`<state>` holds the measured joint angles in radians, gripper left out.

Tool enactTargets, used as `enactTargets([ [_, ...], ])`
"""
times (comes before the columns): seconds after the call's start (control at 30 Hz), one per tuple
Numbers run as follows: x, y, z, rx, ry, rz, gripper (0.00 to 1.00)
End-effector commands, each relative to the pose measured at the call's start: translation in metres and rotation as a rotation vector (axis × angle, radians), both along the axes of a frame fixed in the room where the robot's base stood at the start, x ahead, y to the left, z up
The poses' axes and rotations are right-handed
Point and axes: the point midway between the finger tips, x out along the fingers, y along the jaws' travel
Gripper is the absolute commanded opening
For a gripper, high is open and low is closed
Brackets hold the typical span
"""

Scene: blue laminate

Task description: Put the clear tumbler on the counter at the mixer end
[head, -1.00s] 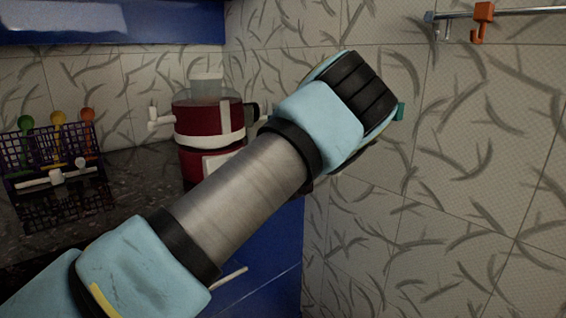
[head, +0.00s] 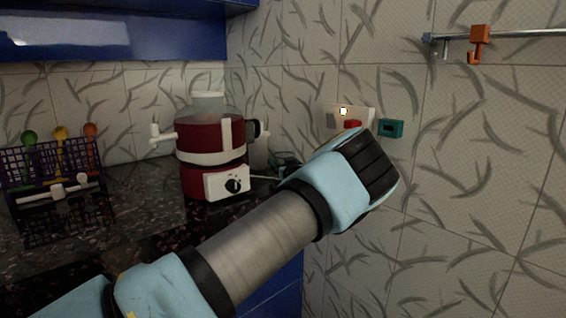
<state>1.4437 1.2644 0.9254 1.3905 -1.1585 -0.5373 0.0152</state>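The red and white mixer (head: 212,138), with a clear top and a dark dial, stands on the dark speckled counter (head: 130,212) near the wall corner. My arm crosses the front from lower left to its light-blue wrist joint at centre right. My gripper is not visible; the wrist and forearm hide what lies behind them. A small dark, glassy shape (head: 285,160) shows between the mixer and my wrist. I cannot tell whether it is the clear tumbler or part of my gripper. No tumbler can be clearly made out.
A purple wire rack (head: 50,172) with green, yellow and orange-topped utensils stands at left. A wall socket (head: 335,120) and a teal fitting (head: 391,128) are beyond my wrist. A rail with an orange hook (head: 479,45) is at upper right. Counter space in front of the mixer looks clear.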

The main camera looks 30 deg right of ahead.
Motion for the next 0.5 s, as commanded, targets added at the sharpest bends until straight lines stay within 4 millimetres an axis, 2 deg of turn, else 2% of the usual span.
enactTargets([
  [0.2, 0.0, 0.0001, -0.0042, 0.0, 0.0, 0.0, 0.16],
  [0.23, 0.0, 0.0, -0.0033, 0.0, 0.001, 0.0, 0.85],
  [0.37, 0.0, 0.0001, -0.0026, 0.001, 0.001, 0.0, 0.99],
  [0.5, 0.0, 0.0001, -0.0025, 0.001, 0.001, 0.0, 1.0],
])
